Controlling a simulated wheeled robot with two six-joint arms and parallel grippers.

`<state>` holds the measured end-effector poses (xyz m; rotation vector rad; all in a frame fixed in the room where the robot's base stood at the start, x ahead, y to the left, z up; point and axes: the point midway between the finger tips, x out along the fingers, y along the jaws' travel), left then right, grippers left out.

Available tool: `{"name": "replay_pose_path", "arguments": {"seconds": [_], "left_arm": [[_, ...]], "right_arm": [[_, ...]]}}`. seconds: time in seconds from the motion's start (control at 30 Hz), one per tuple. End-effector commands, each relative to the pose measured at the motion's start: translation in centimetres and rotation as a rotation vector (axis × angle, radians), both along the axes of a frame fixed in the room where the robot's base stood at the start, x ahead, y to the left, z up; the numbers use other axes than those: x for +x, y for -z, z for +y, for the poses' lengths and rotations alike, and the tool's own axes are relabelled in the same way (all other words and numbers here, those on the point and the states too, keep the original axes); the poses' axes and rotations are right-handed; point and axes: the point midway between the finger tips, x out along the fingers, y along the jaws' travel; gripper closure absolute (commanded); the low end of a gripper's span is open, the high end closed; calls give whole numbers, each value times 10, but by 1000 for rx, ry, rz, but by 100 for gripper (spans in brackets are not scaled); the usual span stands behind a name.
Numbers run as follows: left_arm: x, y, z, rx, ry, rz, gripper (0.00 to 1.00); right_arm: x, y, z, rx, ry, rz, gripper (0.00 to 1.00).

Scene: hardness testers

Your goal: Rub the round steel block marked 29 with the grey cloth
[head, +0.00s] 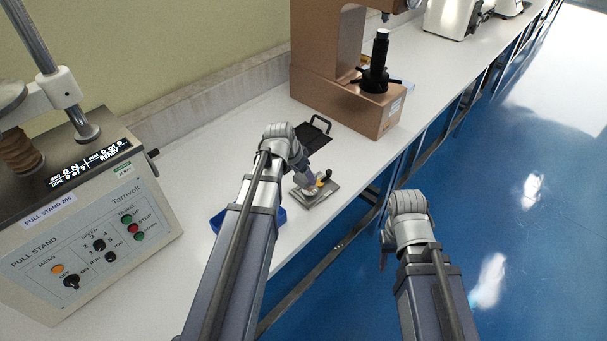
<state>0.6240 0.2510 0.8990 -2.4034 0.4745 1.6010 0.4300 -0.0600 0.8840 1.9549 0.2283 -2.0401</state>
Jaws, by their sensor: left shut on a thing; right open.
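My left gripper (309,183) reaches down over a small grey square tray (325,195) on the white bench. It is shut on what looks like the grey cloth, a small greyish patch at its fingertips that is hard to make out. I cannot make out the round steel block marked 29; the gripper hides part of the tray. My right gripper (385,255) is open and empty over the blue floor, off the bench's front edge, its fingers mostly hidden by its wrist.
A pull stand (95,225) stands at the left. A brown tester (335,75) with a dark spindle stands behind the tray. A black plate with a handle (314,133) lies before it. A blue container (219,222) is partly behind my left arm. White bench surface is clear between them.

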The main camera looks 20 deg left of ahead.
Motion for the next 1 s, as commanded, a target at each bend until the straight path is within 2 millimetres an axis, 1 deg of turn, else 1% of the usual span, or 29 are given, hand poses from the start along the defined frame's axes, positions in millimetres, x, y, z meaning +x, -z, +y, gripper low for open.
{"name": "replay_pose_path", "arguments": {"seconds": [0.03, 0.07, 0.47, 0.57, 0.8, 0.9, 1.0], "left_arm": [[0, -9, 0, 0, 0, 0, 76], [0, -11, 0, 0, 0, 0, 76], [0, -12, 0, 0, 0, 0, 76], [0, -17, 0, 0, 0, 0, 76], [0, -39, 0, 0, 0, 0, 76], [0, -42, 0, 0, 0, 0, 76], [0, -40, 0, 0, 0, 0, 76]], "right_arm": [[0, -9, 0, 0, 0, 0, 50], [0, -11, 0, 0, 0, 0, 50], [0, -12, 0, 0, 0, 0, 50], [0, -18, 0, 0, 0, 0, 50], [0, -39, 0, 0, 0, 0, 50], [0, -42, 0, 0, 0, 0, 50], [0, -40, 0, 0, 0, 0, 50]]}}
